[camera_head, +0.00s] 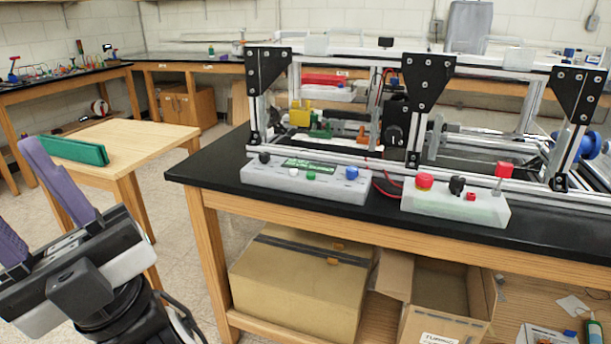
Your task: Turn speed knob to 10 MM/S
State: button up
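A grey control box (305,180) sits at the front of the black-topped bench, with a black knob (264,157) at its left end, a green label, small white and green buttons, and a blue knob (351,172) at its right end. A second, pale control box (455,207) to its right carries a black knob (457,186) between red buttons. The lettering is too small to read, so I cannot tell which knob sets speed. My gripper (14,190) is at the lower left, its purple fingers spread apart and empty, well away from both boxes. One fingertip is cut off by the frame edge.
An aluminium extrusion frame with black corner plates (427,85) stands behind the boxes. A small wooden table (138,136) with a green block (75,150) stands left. Floor shows between table and bench.

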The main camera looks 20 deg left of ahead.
aim_at(265, 157)
jog(key=i+j, duration=0.9)
jog(key=i+j+u, duration=0.05)
